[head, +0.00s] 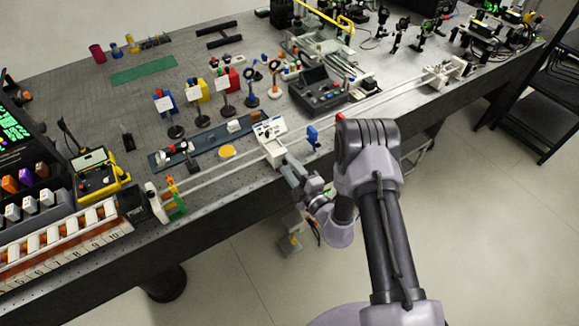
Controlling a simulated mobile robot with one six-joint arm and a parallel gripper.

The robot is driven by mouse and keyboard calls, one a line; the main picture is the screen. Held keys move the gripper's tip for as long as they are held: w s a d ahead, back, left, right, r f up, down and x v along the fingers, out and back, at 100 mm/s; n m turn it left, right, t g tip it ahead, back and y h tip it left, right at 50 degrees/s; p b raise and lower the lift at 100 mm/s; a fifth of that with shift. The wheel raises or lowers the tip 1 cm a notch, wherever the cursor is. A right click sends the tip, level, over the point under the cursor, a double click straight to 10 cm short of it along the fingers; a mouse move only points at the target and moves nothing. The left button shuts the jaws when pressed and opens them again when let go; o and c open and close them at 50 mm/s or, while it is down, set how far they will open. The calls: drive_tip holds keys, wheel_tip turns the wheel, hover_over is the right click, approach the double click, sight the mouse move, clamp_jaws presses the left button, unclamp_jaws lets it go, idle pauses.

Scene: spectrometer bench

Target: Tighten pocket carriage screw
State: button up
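A white carriage (274,153) sits on the long pale rail (220,174) near the bench's front edge. A small white plate with dark markings (268,128) stands at its back. My gripper (285,165) reaches in from the front right, and its tip is at the near side of the carriage. I cannot tell whether it touches. The screw is too small to make out or is hidden by my gripper. The fingers are too small to show whether they are open or shut.
A blue piece (312,135) stands right of the carriage along the rail. A grey control box (318,92) stands farther back. A yellow device (97,176) is at left. Open floor lies in front.

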drive_tip(key=p+v, duration=0.1)
drive_tip(key=v, duration=1.6)
drive_tip(key=shift+d, duration=0.2)
drive_tip(key=shift+s, duration=0.1)
